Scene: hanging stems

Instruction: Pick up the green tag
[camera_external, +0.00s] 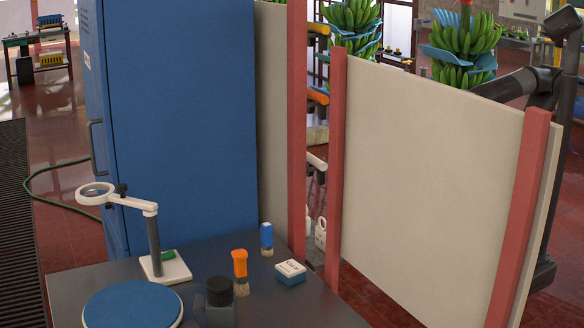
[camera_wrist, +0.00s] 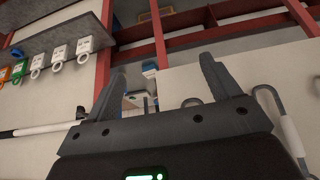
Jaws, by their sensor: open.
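In the wrist view a green tag (camera_wrist: 18,70) with a ring at its lower end hangs near the left edge, below a grey ledge. It is between an orange tag (camera_wrist: 4,74) and a white tag (camera_wrist: 37,62). My gripper (camera_wrist: 160,78) is open, its two dark fingers wide apart with nothing held between them. The green tag is well to the left of the fingers and apart from them. In the external view I cannot make out the hanging green tag or my gripper.
More white tags (camera_wrist: 84,46) hang right of the green one. Red posts (camera_wrist: 158,35) and a pale panel stand beyond my fingers. In the external view a pale panel (camera_external: 425,165) between red posts blocks sight; a blue cabinet (camera_external: 180,120) and a dark table (camera_external: 255,310) stand left.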

